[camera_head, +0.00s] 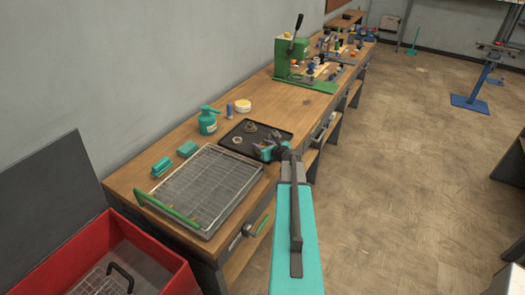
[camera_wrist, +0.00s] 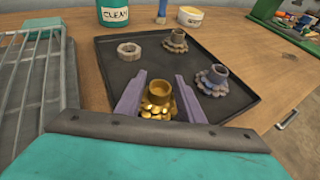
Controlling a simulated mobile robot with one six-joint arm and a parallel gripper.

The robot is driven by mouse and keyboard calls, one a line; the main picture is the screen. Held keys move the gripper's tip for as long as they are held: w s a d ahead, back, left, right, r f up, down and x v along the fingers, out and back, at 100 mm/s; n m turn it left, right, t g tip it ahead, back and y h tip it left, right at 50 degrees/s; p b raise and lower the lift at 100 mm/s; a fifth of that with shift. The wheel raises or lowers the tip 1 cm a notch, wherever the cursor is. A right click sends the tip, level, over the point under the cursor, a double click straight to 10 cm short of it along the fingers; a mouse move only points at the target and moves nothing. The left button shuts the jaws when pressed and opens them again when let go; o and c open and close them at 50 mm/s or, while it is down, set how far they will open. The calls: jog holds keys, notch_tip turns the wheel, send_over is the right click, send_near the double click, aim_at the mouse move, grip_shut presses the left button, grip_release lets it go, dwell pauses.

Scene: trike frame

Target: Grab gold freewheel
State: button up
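The gold freewheel (camera_wrist: 158,100) sits on the black tray (camera_wrist: 112,70) near its front edge, in the wrist view. My gripper (camera_wrist: 162,92) is open, with its two purple fingers on either side of the gold freewheel. I cannot tell whether either finger touches it. In the head view my gripper (camera_head: 268,153) is low over the right part of the tray (camera_head: 228,141), and the arm hides the gold freewheel there.
A wire-mesh basket (camera_head: 203,184) with a green handle stands left of the tray. A teal CLEAN bottle (camera_head: 208,122) and a yellow-white tub (camera_head: 243,106) stand behind it. A green press (camera_head: 293,58) is farther along the wooden bench.

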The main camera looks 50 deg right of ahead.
grip_shut()
jog(key=shift+f, duration=0.1)
notch_tip(320, 180, up, 10)
jog(key=b, duration=0.2)
dwell(0.8)
dwell(0.5)
